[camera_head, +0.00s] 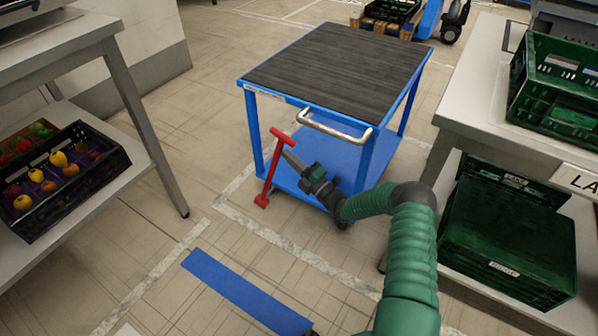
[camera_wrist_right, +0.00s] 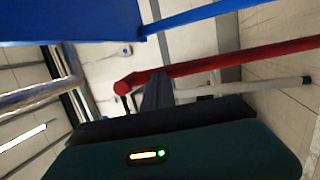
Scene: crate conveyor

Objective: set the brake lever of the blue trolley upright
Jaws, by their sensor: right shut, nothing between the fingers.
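The blue trolley (camera_head: 366,155) stands ahead with a dark ribbed top and a metal push handle (camera_head: 333,130). Its red brake lever (camera_head: 271,168) is at the front left leg, close to upright with a slight tilt, a crossbar at its top and a red foot at the floor. My right gripper (camera_head: 286,156) is shut, its tip close beside the lever's upper part; I cannot tell if they touch. In the right wrist view the red lever (camera_wrist_right: 240,63) runs across behind the fingers (camera_wrist_right: 158,90). My left gripper is not in view.
A table with a black crate of fruit (camera_head: 62,178) below stands left. A white table (camera_head: 470,105) with green crates (camera_head: 508,235) stands right. A blue strip (camera_head: 245,290) lies on the floor in front. The floor left of the trolley is clear.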

